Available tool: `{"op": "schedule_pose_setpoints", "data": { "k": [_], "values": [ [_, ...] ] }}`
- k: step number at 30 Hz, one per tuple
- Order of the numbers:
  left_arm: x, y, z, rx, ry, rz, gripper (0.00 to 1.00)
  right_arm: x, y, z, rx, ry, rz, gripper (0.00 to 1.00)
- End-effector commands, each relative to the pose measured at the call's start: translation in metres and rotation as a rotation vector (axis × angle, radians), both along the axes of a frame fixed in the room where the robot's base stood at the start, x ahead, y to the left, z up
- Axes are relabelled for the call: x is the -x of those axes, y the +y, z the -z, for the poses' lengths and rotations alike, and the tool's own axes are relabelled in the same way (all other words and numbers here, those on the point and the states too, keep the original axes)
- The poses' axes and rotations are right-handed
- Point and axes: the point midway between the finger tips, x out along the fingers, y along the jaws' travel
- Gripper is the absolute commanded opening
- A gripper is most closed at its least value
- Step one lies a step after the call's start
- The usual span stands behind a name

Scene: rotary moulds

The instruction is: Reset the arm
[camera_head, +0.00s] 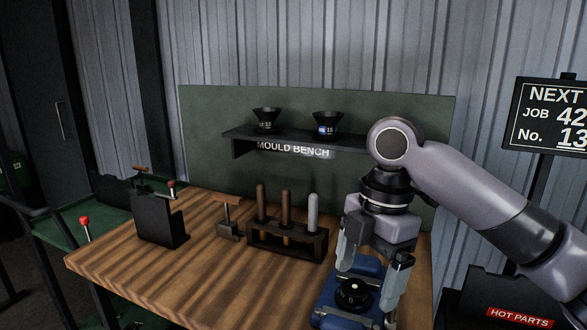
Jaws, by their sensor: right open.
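My right arm comes in from the right in the head view. Its gripper (368,289) points down at the front right of the wooden bench (190,267). The fingers are apart, with a blue mould (338,301) and its round black knob (354,295) below and between them. Nothing shows gripped, and I cannot tell whether a finger touches the mould. The gripper and wrist hide part of the mould and the bench's right side. My left gripper is not in view.
A rack (287,243) with several upright handled tools stands left of the gripper. A dark box (161,221) stands further left. A shelf (290,143) with two black funnels is behind. A hot parts bin (500,300) is at lower right. The bench's front left is clear.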

Motion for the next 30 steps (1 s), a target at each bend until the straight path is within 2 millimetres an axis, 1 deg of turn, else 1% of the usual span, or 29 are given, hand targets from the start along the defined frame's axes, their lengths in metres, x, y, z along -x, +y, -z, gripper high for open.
{"op": "schedule_pose_setpoints", "data": {
  "k": [1, 2, 3, 7, 11, 15, 18, 21, 25, 30],
  "values": [
    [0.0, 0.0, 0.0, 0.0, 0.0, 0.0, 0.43, 0.0, 0.0, 0.0, 0.0, 0.0, 0.001, 0.88],
    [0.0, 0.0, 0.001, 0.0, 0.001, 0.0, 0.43, 0.001, 0.002, 0.007, -0.003, 0.005, 0.005, 0.88],
    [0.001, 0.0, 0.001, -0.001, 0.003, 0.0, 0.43, 0.004, 0.006, 0.019, -0.013, 0.009, 0.017, 0.88],
    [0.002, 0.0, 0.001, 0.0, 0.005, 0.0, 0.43, 0.012, 0.016, 0.05, -0.048, 0.009, 0.072, 0.88],
    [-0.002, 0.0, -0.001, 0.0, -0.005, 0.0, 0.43, 0.023, 0.027, 0.082, -0.094, 0.012, 0.147, 0.88],
    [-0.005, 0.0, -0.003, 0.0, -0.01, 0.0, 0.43, 0.038, 0.037, 0.117, -0.156, 0.016, 0.26, 0.88],
    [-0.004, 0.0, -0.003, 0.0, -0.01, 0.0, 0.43, 0.05, 0.042, 0.139, -0.202, 0.022, 0.36, 0.88],
    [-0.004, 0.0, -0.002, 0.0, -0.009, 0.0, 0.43, 0.062, 0.044, 0.159, -0.247, 0.029, 0.471, 0.88],
    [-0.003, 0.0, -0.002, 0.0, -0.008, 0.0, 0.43, 0.078, 0.042, 0.183, -0.296, 0.04, 0.63, 0.88],
    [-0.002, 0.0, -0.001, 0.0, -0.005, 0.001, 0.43, 0.101, 0.03, 0.21, -0.341, 0.052, 0.865, 0.88]
  ]
}}
